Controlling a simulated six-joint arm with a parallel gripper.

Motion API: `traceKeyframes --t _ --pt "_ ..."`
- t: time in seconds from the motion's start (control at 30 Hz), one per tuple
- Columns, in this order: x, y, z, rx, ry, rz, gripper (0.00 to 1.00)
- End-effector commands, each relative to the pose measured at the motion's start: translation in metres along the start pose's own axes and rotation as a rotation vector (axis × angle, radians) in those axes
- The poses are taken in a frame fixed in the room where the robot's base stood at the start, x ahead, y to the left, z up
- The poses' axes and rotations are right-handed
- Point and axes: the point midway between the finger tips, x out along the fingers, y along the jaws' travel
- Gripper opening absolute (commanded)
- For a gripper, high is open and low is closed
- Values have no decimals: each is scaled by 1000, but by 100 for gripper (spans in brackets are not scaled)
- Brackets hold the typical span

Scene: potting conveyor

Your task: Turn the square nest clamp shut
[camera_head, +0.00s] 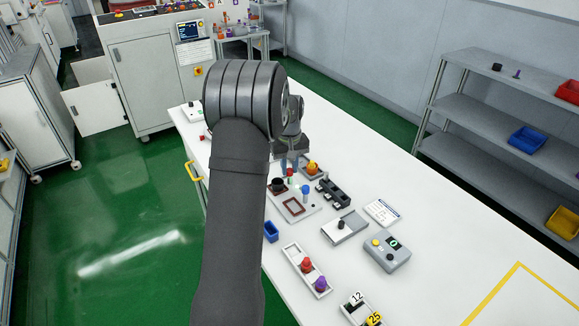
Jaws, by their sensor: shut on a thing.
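My gripper (292,166) is at the far end of my arm, above the back of a light nest plate (312,207). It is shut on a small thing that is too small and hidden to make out. The plate bears a square nest (293,206) with a dark red-brown outline and a round black part (277,186). A small red and green upright piece (290,177) shows just below the fingers. A blue-topped piece (305,189) stands to its right. I cannot tell which piece is the square nest clamp, or how it is turned.
An orange knob part (312,167) and a black block (334,192) are close right of the gripper. A grey control box (387,252), a tray (306,272) with red and purple parts and a blue bin (270,231) stand nearer. The table's right side is mostly clear.

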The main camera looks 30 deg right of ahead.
Motion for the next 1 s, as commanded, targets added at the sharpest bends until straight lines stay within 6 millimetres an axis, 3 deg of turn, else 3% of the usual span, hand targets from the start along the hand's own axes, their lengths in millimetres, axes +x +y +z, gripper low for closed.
traceKeyframes --t 0.57,0.6,0.7,1.0 --pt "0 0 0 -35 0 1 0" --pt "0 0 0 -35 0 1 25" --pt "0 0 0 -34 0 0 43" --pt "-2 0 0 -34 1 0 43"
